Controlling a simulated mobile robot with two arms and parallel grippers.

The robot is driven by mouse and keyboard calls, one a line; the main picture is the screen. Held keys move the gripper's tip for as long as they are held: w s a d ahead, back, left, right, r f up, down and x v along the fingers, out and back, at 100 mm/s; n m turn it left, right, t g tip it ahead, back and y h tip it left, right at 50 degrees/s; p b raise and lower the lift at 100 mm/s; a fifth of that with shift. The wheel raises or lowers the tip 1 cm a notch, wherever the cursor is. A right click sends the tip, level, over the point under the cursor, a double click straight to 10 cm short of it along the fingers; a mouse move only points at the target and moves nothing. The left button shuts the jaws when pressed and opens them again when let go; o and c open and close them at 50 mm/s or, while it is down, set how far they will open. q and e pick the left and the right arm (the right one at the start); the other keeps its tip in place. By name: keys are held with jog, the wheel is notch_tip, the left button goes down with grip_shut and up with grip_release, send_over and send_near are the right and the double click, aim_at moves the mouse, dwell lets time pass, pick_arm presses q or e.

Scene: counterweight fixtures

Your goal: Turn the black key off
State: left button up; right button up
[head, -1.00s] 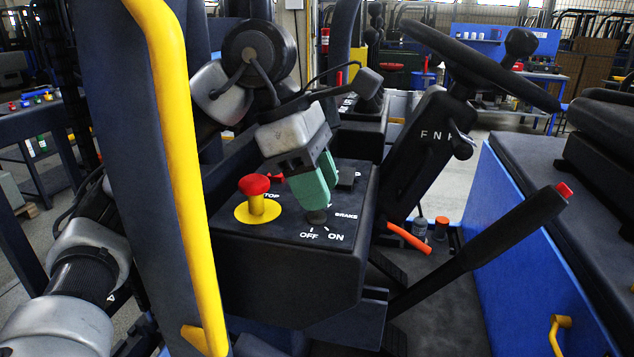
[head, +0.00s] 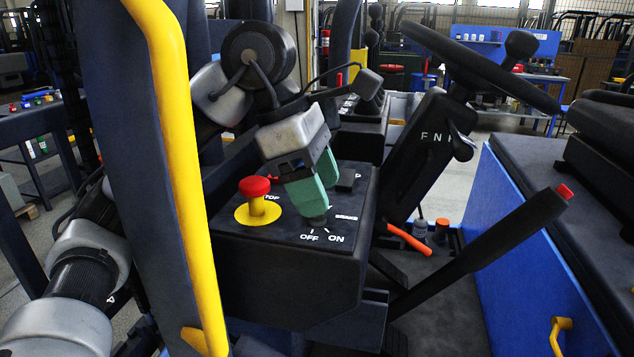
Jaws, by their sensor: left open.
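The black key switch (head: 314,221) is on the top of a dark console, just behind the OFF and ON marks. Only a small dark part of it shows under my left gripper, so which way the key points cannot be told. My left gripper (head: 318,206) has green fingers pointing down, right over the key. The jaws are open, and the fingertips seem to be around or just above the key. My right gripper is not in view.
A red stop button (head: 255,187) on a yellow disc stands left of the key. A yellow handrail (head: 190,170) crosses the left side. A black lever (head: 490,245) with a red tip and the steering wheel (head: 480,65) are to the right.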

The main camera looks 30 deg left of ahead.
pick_arm(q)
jog(key=p+v, duration=0.2)
jog(key=v, duration=0.8)
jog(key=shift+r, duration=0.35)
jog(key=shift+a, duration=0.15)
